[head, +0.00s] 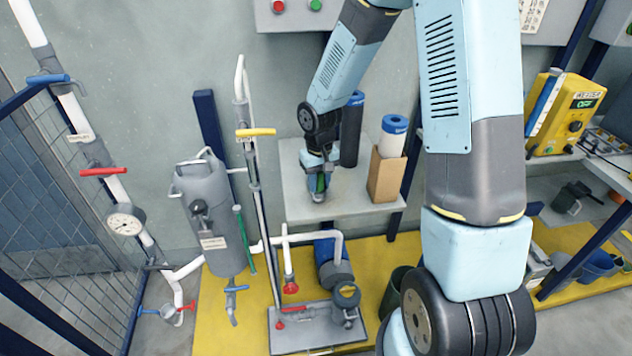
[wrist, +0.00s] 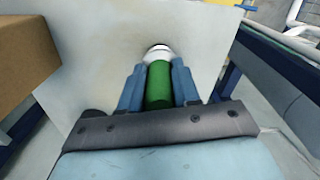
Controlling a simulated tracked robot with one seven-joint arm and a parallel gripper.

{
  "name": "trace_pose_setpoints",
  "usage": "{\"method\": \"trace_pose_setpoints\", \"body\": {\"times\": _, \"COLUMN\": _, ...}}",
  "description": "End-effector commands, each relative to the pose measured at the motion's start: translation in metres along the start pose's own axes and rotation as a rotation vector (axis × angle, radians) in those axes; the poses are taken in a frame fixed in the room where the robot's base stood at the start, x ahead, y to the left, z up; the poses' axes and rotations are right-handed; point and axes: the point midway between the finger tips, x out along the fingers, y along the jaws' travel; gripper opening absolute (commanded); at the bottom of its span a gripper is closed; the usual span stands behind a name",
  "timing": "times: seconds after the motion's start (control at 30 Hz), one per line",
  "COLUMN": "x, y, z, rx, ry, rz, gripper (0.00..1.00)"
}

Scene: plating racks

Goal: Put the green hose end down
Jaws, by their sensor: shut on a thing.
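My gripper (head: 320,184) is shut on the green hose end, a green cylinder (wrist: 159,88) with a white tip. In the wrist view, the blue fingers of my gripper (wrist: 158,72) press on its two sides. In the head view, the green hose end (head: 320,183) shows small between the fingers, partly hidden by them. It is over the pale grey shelf top (head: 352,203), near its middle. The shelf top (wrist: 95,70) fills the background in the wrist view. I cannot tell whether the hose end touches it.
A brown box (head: 385,175) with a blue-and-white roll (head: 392,136) stands right of my gripper. A dark cylinder (head: 352,130) stands behind. The shelf is bare at front and left. Pipes with a yellow-handled valve (head: 255,132) and a grey tank (head: 212,215) are on the left.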

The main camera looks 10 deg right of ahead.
Motion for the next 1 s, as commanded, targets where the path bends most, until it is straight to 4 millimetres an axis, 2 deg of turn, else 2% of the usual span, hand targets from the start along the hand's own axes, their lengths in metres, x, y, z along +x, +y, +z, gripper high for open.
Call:
{"method": "trace_pose_setpoints", "body": {"times": 0.1, "x": 0.002, "y": 0.0, "z": 0.0, "rx": -0.001, "ry": 0.0, "rz": 0.0, "gripper": 0.0}}
{"method": "trace_pose_setpoints", "body": {"times": 0.13, "x": 0.002, "y": 0.0, "z": 0.0, "rx": -0.001, "ry": 0.0, "rz": 0.0, "gripper": 0.33}}
{"method": "trace_pose_setpoints", "body": {"times": 0.37, "x": 0.002, "y": 0.0, "z": 0.0, "rx": -0.001, "ry": 0.0, "rz": 0.0, "gripper": 0.55}}
{"method": "trace_pose_setpoints", "body": {"times": 0.73, "x": -0.004, "y": 0.0, "z": -0.001, "rx": -0.001, "ry": 0.002, "rz": 0.0, "gripper": 0.57}}
{"method": "trace_pose_setpoints", "body": {"times": 0.87, "x": -0.019, "y": 0.0, "z": -0.001, "rx": -0.001, "ry": 0.004, "rz": 0.001, "gripper": 0.57}}
{"method": "trace_pose_setpoints", "body": {"times": 1.0, "x": -0.044, "y": -0.001, "z": -0.001, "rx": -0.001, "ry": 0.006, "rz": 0.001, "gripper": 0.57}}
